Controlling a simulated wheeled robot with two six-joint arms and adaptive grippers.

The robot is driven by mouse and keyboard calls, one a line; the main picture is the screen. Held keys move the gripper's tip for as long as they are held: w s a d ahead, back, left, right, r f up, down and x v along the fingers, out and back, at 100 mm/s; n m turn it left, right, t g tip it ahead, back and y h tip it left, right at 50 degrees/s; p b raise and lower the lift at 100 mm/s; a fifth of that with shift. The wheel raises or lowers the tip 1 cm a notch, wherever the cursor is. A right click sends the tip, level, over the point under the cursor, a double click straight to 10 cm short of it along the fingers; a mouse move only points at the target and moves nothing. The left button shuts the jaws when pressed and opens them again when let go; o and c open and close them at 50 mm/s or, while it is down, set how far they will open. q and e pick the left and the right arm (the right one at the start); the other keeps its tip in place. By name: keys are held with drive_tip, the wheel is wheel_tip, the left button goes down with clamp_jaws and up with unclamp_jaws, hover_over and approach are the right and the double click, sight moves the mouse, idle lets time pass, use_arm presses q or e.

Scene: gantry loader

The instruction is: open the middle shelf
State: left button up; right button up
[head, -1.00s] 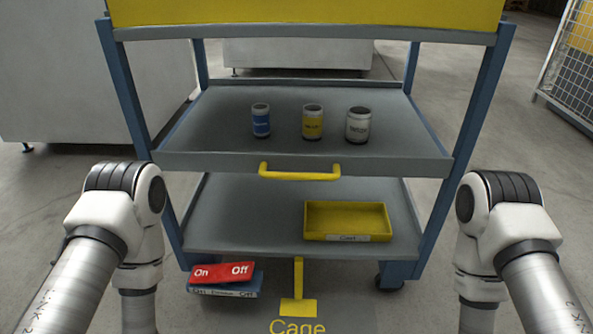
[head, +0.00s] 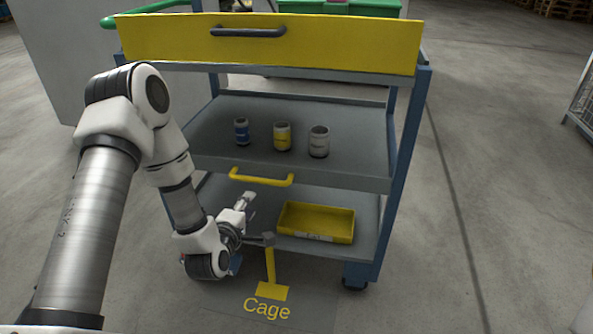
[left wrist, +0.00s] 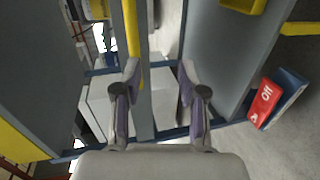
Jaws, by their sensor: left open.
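The middle shelf (head: 350,172) is a grey tray of a blue-framed cart, with a yellow handle (head: 262,181) on its front edge. Three cans stand on it: blue (head: 241,132), yellow (head: 282,137) and white (head: 319,142). My left gripper (head: 257,219) is open and empty, in front of the cart and below the handle in the head view. In the left wrist view, the open fingers (left wrist: 158,80) spread either side of the grey shelf edge. A yellow bar, seemingly the handle (left wrist: 132,35), runs near the left finger; contact cannot be told. My right gripper is out of view.
A yellow drawer (head: 330,42) with a dark handle is above. A yellow bin (head: 317,232) sits on the bottom shelf.

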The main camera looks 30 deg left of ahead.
sight(251, 180)
use_arm(q)
drive_tip(key=shift+n, duration=0.3)
drive_tip(key=w+a, duration=0.1)
drive_tip(key=w, duration=0.1)
drive_tip(key=w+a+r+b, duration=0.1)
drive_tip(key=w, duration=0.2)
drive_tip(key=w+a, duration=0.1)
drive_tip(key=w, duration=0.2)
drive_tip(key=shift+w+a+r+b, duration=0.1)
drive_tip(key=shift+a+r+b, duration=0.2)
drive_tip(key=shift+b, duration=0.1)
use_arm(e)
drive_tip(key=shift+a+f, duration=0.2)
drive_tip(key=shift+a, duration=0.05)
use_arm(q)
drive_tip(key=shift+c, duration=0.3)
clamp_jaws()
